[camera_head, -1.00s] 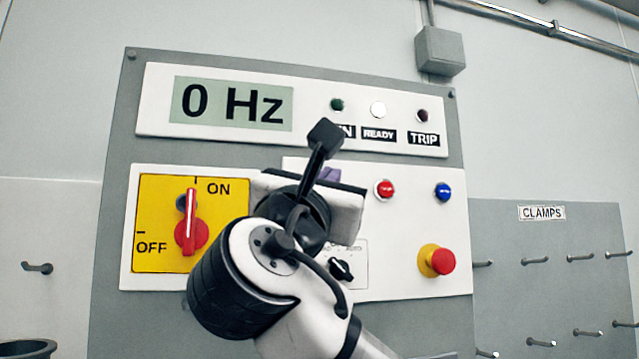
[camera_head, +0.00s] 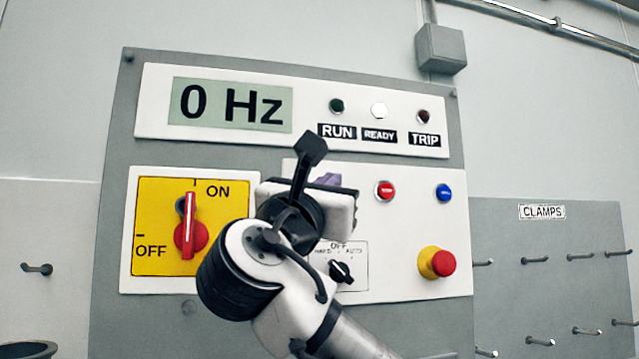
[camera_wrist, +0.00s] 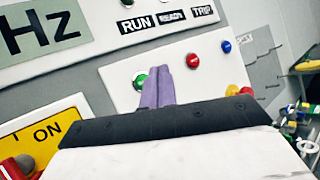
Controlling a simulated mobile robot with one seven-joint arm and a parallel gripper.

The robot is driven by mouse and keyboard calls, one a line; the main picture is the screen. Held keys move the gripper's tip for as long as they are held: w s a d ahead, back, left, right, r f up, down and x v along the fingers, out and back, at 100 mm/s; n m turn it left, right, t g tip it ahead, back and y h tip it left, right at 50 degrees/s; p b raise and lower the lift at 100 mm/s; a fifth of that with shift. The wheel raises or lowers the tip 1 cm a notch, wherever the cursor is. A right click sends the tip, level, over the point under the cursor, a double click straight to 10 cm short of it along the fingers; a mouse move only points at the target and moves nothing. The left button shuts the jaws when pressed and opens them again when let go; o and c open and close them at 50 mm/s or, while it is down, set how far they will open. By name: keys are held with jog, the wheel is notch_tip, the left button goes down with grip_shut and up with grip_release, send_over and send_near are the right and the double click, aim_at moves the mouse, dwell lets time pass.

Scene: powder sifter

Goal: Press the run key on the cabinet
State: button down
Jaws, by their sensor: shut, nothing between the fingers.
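The cabinet (camera_head: 118,190) fills the middle of the head view, with a "0 Hz" display (camera_head: 231,104). A green push button (camera_wrist: 140,81) shows in the wrist view, just left of my fingertips and partly covered by them. In the head view my gripper hides this button. No label on it can be read. My gripper (camera_wrist: 164,72) has purple fingers shut together, pointing at the white button panel (camera_wrist: 122,88). Whether the fingers touch the panel or the button cannot be told. In the head view the purple fingers (camera_head: 327,180) show only partly, behind my wrist.
Red (camera_head: 384,191) and blue (camera_head: 444,193) buttons and a red emergency stop (camera_head: 437,263) lie right of my gripper. A red rotary switch (camera_head: 190,236) is on the left, a black selector (camera_head: 341,271) below. The white READY lamp (camera_head: 378,110) looks lit; the RUN lamp (camera_head: 337,106) looks dark.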

jog(key=shift+w+a+p, duration=0.2)
jog(key=shift+w+a, duration=0.1)
jog(key=shift+w, duration=0.65)
jog(key=shift+w+a+p, duration=0.15)
jog(key=shift+w+a, duration=0.15)
jog(key=shift+w, duration=0.6)
jog(key=shift+w, duration=0.1)
dwell(0.5)
jog(key=shift+w+a, duration=0.15)
jog(key=shift+w, duration=0.15)
jog(key=shift+w+a, duration=0.1)
jog(key=shift+w, duration=0.3)
dwell(0.8)
jog(key=shift+s, duration=0.1)
jog(key=shift+s+d, duration=0.25)
jog(key=shift+s, duration=0.45)
